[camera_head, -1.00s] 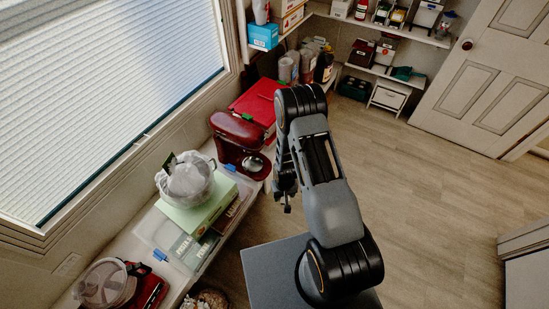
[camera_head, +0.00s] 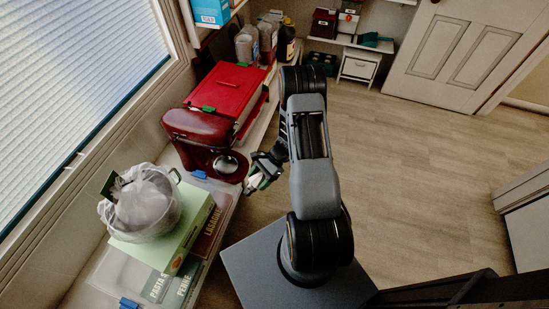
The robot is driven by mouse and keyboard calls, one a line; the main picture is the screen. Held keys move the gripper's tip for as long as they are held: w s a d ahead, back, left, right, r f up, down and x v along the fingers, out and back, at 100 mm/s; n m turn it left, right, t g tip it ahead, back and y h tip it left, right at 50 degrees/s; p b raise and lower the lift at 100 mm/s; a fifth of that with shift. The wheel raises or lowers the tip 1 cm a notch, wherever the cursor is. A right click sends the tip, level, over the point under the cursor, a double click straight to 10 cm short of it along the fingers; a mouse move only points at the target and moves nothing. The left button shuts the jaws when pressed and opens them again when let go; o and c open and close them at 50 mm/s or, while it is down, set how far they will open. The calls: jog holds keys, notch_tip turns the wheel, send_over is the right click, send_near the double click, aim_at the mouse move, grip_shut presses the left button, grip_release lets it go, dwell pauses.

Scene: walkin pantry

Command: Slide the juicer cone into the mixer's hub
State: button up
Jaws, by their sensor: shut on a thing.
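The red mixer (camera_head: 196,125) stands on the counter at the left, with a shiny metal bowl (camera_head: 226,164) at its base. Its hub is too small or hidden to make out. My gripper (camera_head: 257,178) is just right of the bowl, near the counter edge, and is shut on a small whitish piece, which I take to be the juicer cone (camera_head: 254,182). The cone is mostly covered by the fingers and its tilt is unclear. The cone appears apart from the mixer.
A red box (camera_head: 231,93) lies behind the mixer. A pot in clear wrap (camera_head: 147,208) sits on a green box (camera_head: 187,238) in front of it, above pasta boxes in a clear bin (camera_head: 107,272). Bottles (camera_head: 286,42) stand farther back. The floor (camera_head: 410,180) at right is clear.

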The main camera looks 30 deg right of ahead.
jog(key=w+d+m+t+y+b, duration=0.1)
jog(key=w+m+t+b, duration=0.1)
jog(key=w+d+m+t+y+b, duration=0.1)
jog(key=w+d+m+t+b, duration=0.1)
jog(key=t, duration=0.1)
jog(key=w+d+f+m+t+y+b, duration=0.1)
jog(key=w+m+t+b, duration=0.1)
jog(key=t, duration=0.1)
jog(key=shift+d+m+y+b, duration=0.3)
jog(key=shift+d+m+y, duration=0.1)
jog(key=shift+w+d+r+m+t+h+b, duration=0.3)
jog(key=shift+w+d+r+m+t+b, duration=0.35)
jog(key=shift+d+t, duration=0.55)
jog(key=shift+w+d+r+m+t+h+b, duration=0.35)
jog(key=shift+d+m+t+b, duration=0.25)
jog(key=shift+d+m+t, duration=0.5)
jog(key=shift+w+d+r+m+t+h+b, duration=0.25)
jog(key=shift+w+d+r+m+t+b, duration=0.3)
jog(key=shift+d+t, duration=0.65)
jog(key=shift+s+d, duration=0.1)
jog(key=shift+d, duration=0.15)
jog(key=shift+b+x, duration=0.3)
jog(key=shift+x, duration=4.35)
jog(key=shift+b+x, duration=0.35)
jog(key=shift+x, duration=1.55)
jog(key=o, duration=1)
jog(key=shift+s+a+f, duration=0.1)
jog(key=shift+f, duration=0.05)
